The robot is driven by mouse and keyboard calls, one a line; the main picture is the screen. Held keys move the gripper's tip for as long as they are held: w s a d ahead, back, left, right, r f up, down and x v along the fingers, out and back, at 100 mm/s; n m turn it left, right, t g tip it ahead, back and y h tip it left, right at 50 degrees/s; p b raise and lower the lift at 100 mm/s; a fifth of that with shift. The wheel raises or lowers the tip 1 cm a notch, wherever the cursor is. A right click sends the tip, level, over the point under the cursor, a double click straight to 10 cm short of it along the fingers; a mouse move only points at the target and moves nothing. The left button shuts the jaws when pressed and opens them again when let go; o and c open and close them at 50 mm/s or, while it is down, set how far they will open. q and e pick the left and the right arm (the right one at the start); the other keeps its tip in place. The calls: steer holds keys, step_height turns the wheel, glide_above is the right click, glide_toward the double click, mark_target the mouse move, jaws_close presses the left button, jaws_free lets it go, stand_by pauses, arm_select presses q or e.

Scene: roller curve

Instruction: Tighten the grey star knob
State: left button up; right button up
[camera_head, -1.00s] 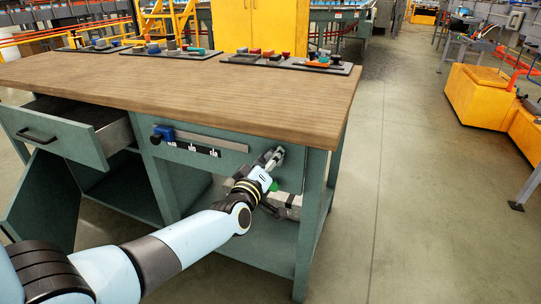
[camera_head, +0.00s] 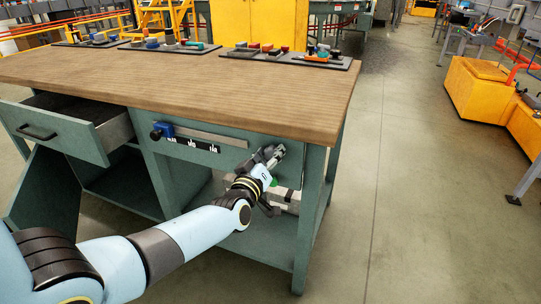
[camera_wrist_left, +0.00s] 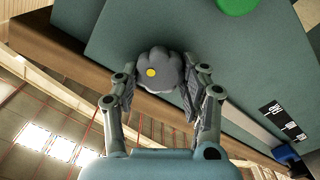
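The grey star knob (camera_wrist_left: 160,70), with a yellow dot on its face, shows in the left wrist view against the bench's green front panel. My left gripper (camera_wrist_left: 158,88) has one finger on each side of the knob, close to its lobes. The fingers are spread, and I see no clear grip. In the head view my left gripper (camera_head: 272,156) is at the right end of the panel under the worktop. The knob is hidden there behind the gripper. My right gripper is not in view.
A green round part (camera_wrist_left: 238,4) is on the panel near the knob. A blue clamp-like part (camera_head: 163,131) is farther left by a scale strip. The drawer (camera_head: 62,133) is open at the left.

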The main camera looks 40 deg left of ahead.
arm_select(q)
steer(key=o, duration=0.4)
steer(key=shift+s+f, duration=0.25)
steer(key=shift+o, duration=0.2)
steer(key=shift+r, duration=0.15)
steer(key=v, duration=1.2)
steer(key=s+d+f+m+g+h, duration=0.15)
steer(key=s+f+g, duration=0.25)
steer(key=s+f, duration=0.6)
steer(key=s+d+f+m+g+h, duration=0.1)
steer(key=s+f+m+g+h, duration=0.15)
steer(key=s+f, duration=0.7)
steer(key=s+f+m+g, duration=0.3)
steer(key=s+f+g, duration=0.2)
steer(key=s+f, duration=0.3)
steer(key=s+f+m+g, duration=0.3)
steer(key=s+f, duration=0.6)
steer(key=s, duration=0.7)
steer(key=shift+s+g, duration=0.35)
steer(key=shift+g, duration=0.7)
